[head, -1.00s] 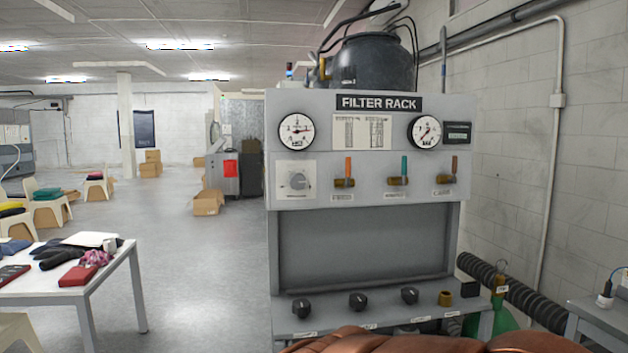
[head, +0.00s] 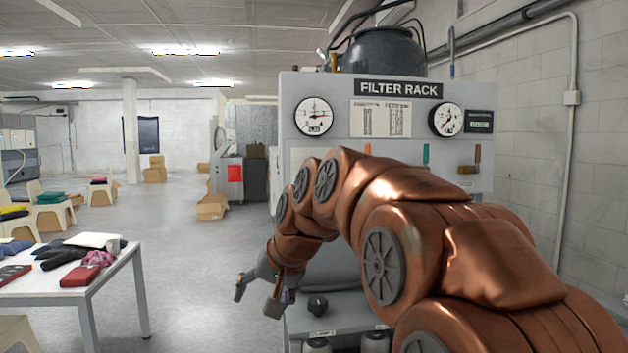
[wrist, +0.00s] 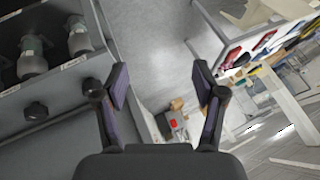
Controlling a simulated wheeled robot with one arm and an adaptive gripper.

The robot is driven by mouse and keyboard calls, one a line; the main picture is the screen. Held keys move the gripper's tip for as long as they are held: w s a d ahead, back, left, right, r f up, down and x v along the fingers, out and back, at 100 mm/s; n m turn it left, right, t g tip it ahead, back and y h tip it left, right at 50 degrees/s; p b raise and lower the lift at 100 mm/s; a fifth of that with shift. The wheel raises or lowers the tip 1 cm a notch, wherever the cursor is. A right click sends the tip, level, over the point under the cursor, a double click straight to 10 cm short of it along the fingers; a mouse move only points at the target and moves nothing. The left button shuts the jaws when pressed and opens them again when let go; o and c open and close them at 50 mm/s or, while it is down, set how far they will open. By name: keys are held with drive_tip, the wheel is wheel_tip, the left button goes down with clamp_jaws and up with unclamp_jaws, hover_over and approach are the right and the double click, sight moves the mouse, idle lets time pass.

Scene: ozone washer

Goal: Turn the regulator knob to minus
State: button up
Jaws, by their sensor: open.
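The grey filter rack (head: 430,88) stands in front of me. A black knob (head: 318,304) shows on the lower ledge. Two black knobs show in the wrist view, one at left (wrist: 36,111) and one closer to the jaws (wrist: 92,87). My gripper (head: 256,299) is open and empty, left of the ledge knob and apart from it. In the wrist view my gripper (wrist: 161,82) has floor between its fingers. Any minus marking is unreadable.
A white table (head: 110,280) with cloths and a red item stands at left. Open floor (head: 190,250) lies between it and the rack. Grey cylindrical parts (wrist: 32,58) sit below the ledge. Gauges (head: 314,116) and coloured levers (head: 426,155) show above my arm.

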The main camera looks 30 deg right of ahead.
drive_tip(key=w+d+r+m+t+h+b, duration=0.2)
drive_tip(key=w+d+r+m+t+b, duration=0.15)
drive_tip(key=d+r, duration=0.7)
drive_tip(key=w+d+r+m+t+h+b, duration=0.15)
drive_tip(key=w+d+r+t, duration=0.35)
drive_tip(key=d+r, duration=0.6)
drive_tip(key=shift+a+r+p+x, duration=0.1)
drive_tip(key=shift+a+p+x, duration=0.1)
drive_tip(key=shift+x, duration=1.05)
drive_tip(key=shift+a+r+p+x, duration=0.1)
drive_tip(key=shift+p+x, duration=0.1)
drive_tip(key=shift+x, duration=1.1)
drive_tip(key=shift+a+r+p+x, duration=0.1)
drive_tip(key=shift+a+p+x, duration=0.1)
drive_tip(key=shift+x, duration=1.05)
drive_tip(key=shift+w, duration=0.15)
drive_tip(key=shift+g, duration=0.25)
drive_tip(key=c, duration=1.2)
